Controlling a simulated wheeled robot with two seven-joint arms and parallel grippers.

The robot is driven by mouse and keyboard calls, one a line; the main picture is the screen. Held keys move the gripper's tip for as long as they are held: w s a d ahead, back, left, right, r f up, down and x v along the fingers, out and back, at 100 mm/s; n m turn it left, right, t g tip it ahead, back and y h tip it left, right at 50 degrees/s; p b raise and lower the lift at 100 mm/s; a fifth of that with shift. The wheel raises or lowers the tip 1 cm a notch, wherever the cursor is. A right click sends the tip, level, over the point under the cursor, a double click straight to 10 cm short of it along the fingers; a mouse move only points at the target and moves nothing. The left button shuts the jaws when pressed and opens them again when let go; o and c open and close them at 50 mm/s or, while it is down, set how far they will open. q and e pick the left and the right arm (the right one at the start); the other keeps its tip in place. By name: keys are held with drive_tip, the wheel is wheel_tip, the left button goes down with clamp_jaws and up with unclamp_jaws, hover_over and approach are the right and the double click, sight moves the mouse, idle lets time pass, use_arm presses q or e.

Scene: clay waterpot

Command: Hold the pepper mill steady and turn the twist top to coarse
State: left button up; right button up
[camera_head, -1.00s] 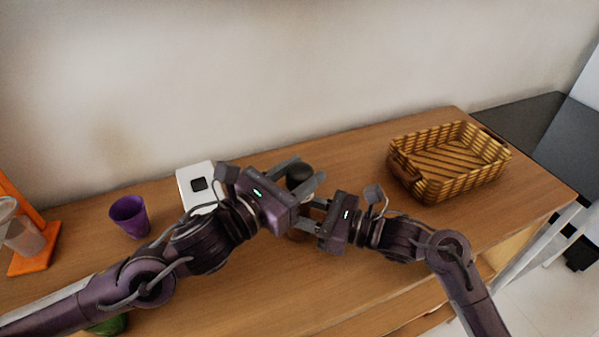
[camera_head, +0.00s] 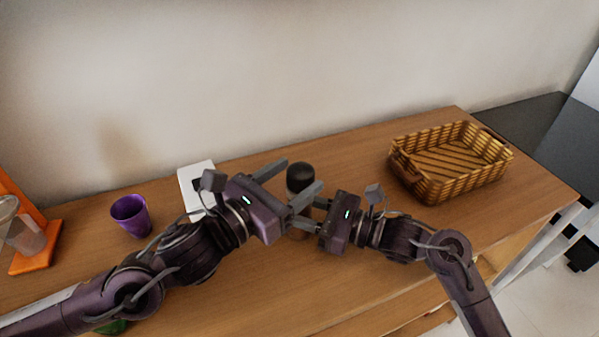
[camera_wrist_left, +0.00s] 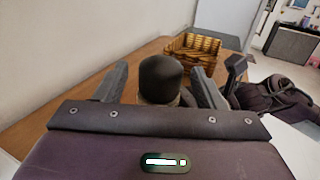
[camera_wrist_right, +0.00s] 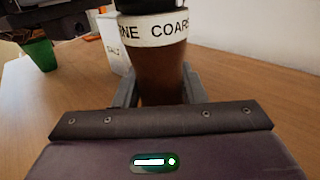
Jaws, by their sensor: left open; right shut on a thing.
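The pepper mill stands upright on the table, with a dark domed twist top (camera_head: 300,175) and a brown body (camera_wrist_right: 160,75). In the right wrist view a white band (camera_wrist_right: 155,29) on it shows "COARS" and part of another word ending in "NE". My right gripper (camera_wrist_right: 158,92) is shut on the brown body below the band. My left gripper (camera_head: 302,174) is open, its fingers apart near the top. In the left wrist view the dark top (camera_wrist_left: 161,78) shows between the left fingers, with gaps on both sides. My left gripper hides part of the mill in the head view.
A wicker basket (camera_head: 404,187) stands at the right on the table. At the left are a purple cup (camera_head: 131,216), a white box (camera_head: 190,184) and an orange stand (camera_head: 38,250). A green cup (camera_wrist_right: 41,55) shows in the right wrist view. Bare table lies between mill and basket.

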sight(290, 181)
use_arm(q)
drive_tip(key=shift+v, duration=2.7)
use_arm(e)
drive_tip(key=o, duration=1.2)
drive_tip(key=shift+d, duration=0.1)
